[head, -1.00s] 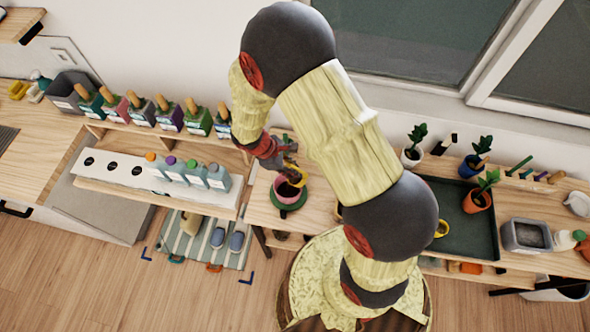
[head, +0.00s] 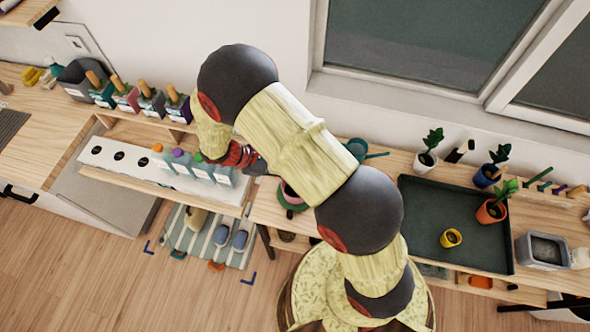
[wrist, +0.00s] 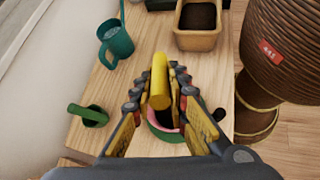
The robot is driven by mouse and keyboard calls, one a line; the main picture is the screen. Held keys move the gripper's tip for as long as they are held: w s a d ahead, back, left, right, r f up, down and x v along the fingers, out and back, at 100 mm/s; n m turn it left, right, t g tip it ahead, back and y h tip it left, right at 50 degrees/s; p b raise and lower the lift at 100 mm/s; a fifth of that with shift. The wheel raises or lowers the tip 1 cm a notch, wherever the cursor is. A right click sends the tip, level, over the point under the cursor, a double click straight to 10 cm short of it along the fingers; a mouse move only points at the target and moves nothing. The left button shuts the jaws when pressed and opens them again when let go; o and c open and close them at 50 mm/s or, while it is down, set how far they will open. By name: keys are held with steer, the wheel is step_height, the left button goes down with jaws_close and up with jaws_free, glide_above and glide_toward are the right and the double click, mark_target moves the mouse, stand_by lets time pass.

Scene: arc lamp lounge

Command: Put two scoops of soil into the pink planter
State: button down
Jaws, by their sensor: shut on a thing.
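My gripper (wrist: 160,108) is shut on the yellow handle of a scoop (wrist: 159,80). The scoop's lower part is dark and partly hidden by the fingers, so I cannot tell what is in it. The pink planter (wrist: 165,136) shows behind the fingers in the wrist view, mostly covered. In the head view the planter (head: 289,190) stands in a green saucer (head: 293,207) just right of my gripper, half hidden by my arm. Dark soil (wrist: 199,16) fills a tan trough (wrist: 198,41) at the top of the wrist view.
A teal watering can (wrist: 116,42) and a green-handled item (wrist: 88,114) stand on the wooden bench. Several capped bottles (head: 200,168) stand left of my gripper in the head view. A dark green tray (head: 425,215) with a small yellow pot (head: 451,238) lies to the right.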

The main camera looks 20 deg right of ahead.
steer(key=a+h+b, duration=0.1)
steer(key=a+f+g+h+b, duration=0.1)
steer(key=h+b, duration=0.1)
steer(key=shift+w+f, duration=0.3)
steer(key=shift+w, duration=0.05)
steer(key=shift+a+h, duration=0.15)
steer(key=shift+h, duration=0.35)
stand_by(0.9)
